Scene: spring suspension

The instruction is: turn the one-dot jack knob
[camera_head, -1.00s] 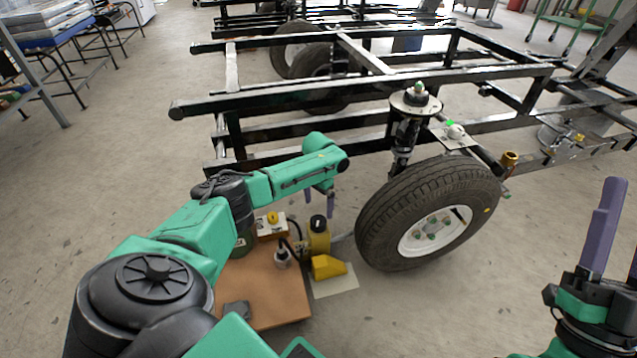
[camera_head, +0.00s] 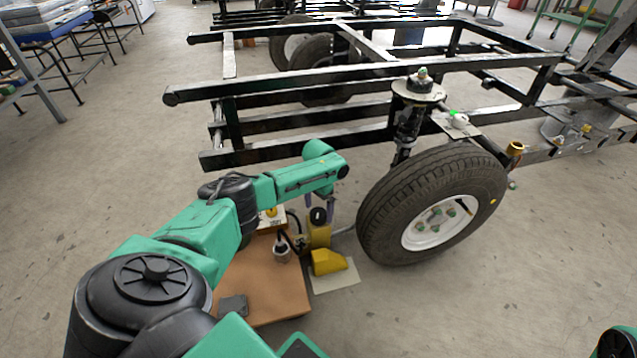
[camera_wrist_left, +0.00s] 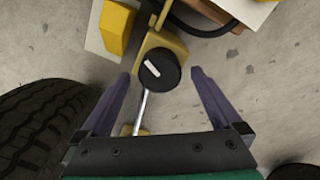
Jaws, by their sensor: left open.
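A black round knob with a white bar mark (camera_wrist_left: 159,71) tops the yellow jack body (camera_head: 319,236); the knob also shows in the head view (camera_head: 318,215). I cannot make out a dot on it. My left gripper (camera_wrist_left: 162,73) is open, with one purple finger on each side of the knob and a visible gap on both sides. In the head view the left gripper (camera_head: 319,203) points down over the jack, its fingers partly hidden by the arm. My right gripper's fingers do not show.
The tyre (camera_head: 390,215) stands close right of the jack, under the black frame (camera_head: 330,88). A yellow wedge (camera_head: 328,262) lies in front of the jack. A brown board (camera_head: 262,290) carries a white box with a yellow knob (camera_head: 271,212) and cables.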

